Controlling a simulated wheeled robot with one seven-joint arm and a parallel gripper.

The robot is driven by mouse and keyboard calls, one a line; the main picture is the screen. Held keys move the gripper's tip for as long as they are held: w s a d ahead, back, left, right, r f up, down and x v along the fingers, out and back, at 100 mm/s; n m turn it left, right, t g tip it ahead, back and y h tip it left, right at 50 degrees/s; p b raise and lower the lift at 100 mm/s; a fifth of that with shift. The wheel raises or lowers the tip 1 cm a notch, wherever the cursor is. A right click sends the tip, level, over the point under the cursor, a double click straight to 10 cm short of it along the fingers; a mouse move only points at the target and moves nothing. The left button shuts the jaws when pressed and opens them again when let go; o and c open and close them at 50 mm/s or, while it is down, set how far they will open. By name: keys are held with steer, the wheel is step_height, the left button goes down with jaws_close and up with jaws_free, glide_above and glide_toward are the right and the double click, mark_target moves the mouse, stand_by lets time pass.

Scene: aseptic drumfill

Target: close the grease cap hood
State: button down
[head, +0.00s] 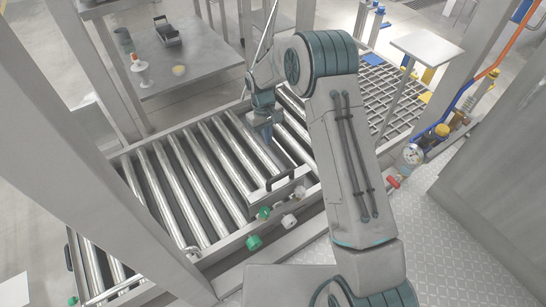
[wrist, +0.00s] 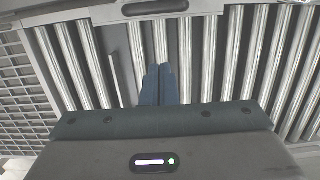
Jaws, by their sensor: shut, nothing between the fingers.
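A grey box-like piece (head: 279,187) with a dark slot sits on the near side rail of the roller conveyor. It may be the grease cap hood, but I cannot tell for sure, nor how far open it is. A grey plate with a dark slot (wrist: 155,8), probably the same piece, shows at the top edge of the wrist view. My gripper (head: 268,138) points down over the rollers, beyond this piece and apart from it. In the wrist view my gripper's fingers (wrist: 160,72) are together and empty, above the rollers.
Green knobs (head: 254,242) and white knobs (head: 289,221) stick out from the near side of the conveyor (head: 190,170). A grey post crosses the left. A metal table (head: 185,60) with small items stands behind. A grating (head: 385,95) lies to the right, with a gauge (head: 412,154) near it.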

steer(key=s+d+f+b, duration=0.2)
steer(key=s+f+b, duration=0.1)
steer(key=f, duration=0.8)
steer(key=shift+s+d, duration=0.4)
steer(key=shift+s, duration=0.2)
steer(key=shift+s+f, duration=0.1)
